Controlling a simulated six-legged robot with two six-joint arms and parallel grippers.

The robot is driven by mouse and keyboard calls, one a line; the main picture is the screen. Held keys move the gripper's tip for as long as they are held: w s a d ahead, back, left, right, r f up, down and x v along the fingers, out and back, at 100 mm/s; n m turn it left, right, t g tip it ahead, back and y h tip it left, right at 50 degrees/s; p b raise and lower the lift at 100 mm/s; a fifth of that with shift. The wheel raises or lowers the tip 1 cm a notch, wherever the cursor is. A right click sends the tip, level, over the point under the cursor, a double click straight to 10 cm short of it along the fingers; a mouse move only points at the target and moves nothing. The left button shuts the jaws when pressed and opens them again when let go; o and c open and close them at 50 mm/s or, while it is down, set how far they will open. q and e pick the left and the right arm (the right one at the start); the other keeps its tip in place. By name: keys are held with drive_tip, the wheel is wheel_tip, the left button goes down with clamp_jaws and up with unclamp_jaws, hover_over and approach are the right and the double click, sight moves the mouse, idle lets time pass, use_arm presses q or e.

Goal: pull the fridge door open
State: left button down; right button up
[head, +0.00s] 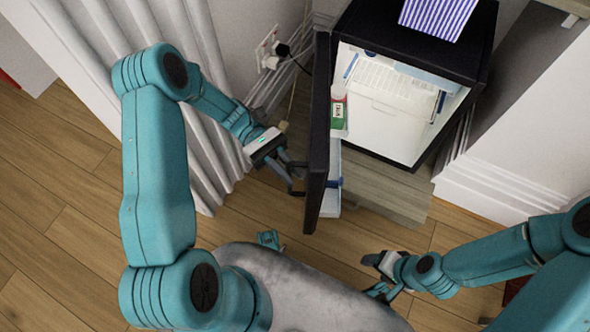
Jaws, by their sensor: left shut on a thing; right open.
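The small black fridge (465,52) stands at the upper right with its white, lit interior facing me. Its door (318,130) is swung wide open to the left and shows nearly edge-on. The door's inner shelves hold a green and white carton (338,112). My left gripper (292,178) is at the outer face of the door, shut on the dark door handle (298,166). The fingers partly hide the handle. My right gripper (374,274) is open and empty, low over the floor in front of the fridge, apart from it.
A blue-and-white striped box (437,15) sits on top of the fridge. A wall socket with a black plug (280,50) and cable is behind the door. White curtain (150,50) hangs at the left. Wooden floor (75,215) is clear at the left.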

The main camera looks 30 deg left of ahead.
use_arm(q)
drive_tip(key=shift+a, duration=0.95)
drive_tip(key=shift+s+a, duration=0.1)
drive_tip(key=shift+a, duration=0.05)
drive_tip(key=c, duration=1.2)
unclamp_jaws()
wheel_tip(320, 180, up, 20)
drive_tip(key=p, duration=0.7)
